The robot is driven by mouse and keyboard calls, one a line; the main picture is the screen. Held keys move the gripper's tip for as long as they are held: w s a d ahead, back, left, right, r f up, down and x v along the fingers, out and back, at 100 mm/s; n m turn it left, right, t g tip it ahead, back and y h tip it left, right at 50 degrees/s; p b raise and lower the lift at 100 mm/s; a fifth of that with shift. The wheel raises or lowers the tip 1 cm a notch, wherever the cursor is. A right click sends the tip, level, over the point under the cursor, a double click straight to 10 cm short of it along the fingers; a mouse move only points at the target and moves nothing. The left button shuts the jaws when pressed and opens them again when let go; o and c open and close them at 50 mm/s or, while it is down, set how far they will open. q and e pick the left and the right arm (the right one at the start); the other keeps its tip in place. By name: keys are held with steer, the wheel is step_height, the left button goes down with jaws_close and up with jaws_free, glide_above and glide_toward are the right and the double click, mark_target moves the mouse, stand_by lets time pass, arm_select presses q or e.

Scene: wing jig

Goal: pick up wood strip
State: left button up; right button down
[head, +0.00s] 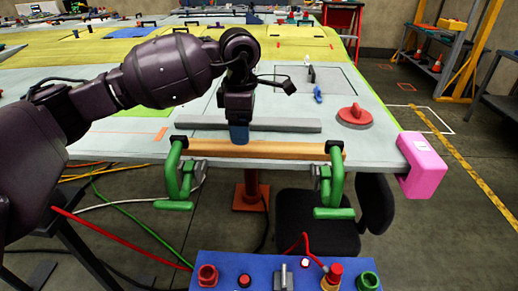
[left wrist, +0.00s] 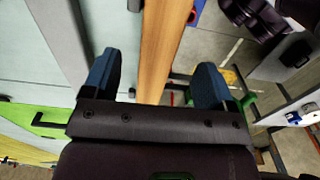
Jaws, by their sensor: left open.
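The wood strip (head: 265,151) is a long orange-brown bar along the front edge of the wing table, with a green clamp at each end. My left gripper (head: 239,138) points down at the strip, left of its middle, with its blue fingertips at the strip's back side. In the left wrist view, the gripper (left wrist: 158,60) is open and the wood strip (left wrist: 160,42) runs between its two blue fingers, with a gap visible on both sides. Whether the fingers reach down beside the strip is unclear. My right gripper is not in view.
A left green clamp (head: 172,172) and a right green clamp (head: 336,180) hang at the edge. A grey bar (head: 285,125) lies just behind the strip. A red round-based handle (head: 355,117) and a pink block (head: 424,160) are to the right. A blue control box (head: 225,275) stands in front.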

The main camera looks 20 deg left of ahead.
mark_target(259, 149)
arm_select(q)
steer(key=f, duration=0.5)
steer(key=shift+a, duration=0.3)
steer(key=shift+s, duration=0.1)
steer(key=shift+c, duration=0.3)
steer(key=shift+r, duration=0.1)
steer(key=c, duration=1.1)
steer(key=shift+o, duration=0.2)
